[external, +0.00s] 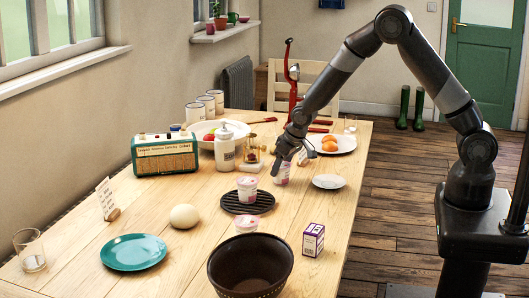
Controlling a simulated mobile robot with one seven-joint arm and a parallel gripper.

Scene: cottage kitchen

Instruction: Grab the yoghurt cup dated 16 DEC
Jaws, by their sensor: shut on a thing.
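Three similar white-and-pink yoghurt cups are on the wooden table. One cup (281,174) is at my gripper (284,158), beside the small white plate. My gripper points down and is shut on this cup. I cannot tell whether the cup touches the table. A second cup (247,189) stands on the black round trivet (262,204). A third cup (246,224) stands nearer the camera, partly hidden behind the dark bowl. The dates on the cups are too small to read.
A purple-and-white carton (313,240) and a dark bowl (250,268) stand at the near end. A white bottle (225,151), an hourglass (252,156) and a green radio (165,154) stand left of my gripper. An orange-topped plate (345,144) and a small plate (329,182) lie right.

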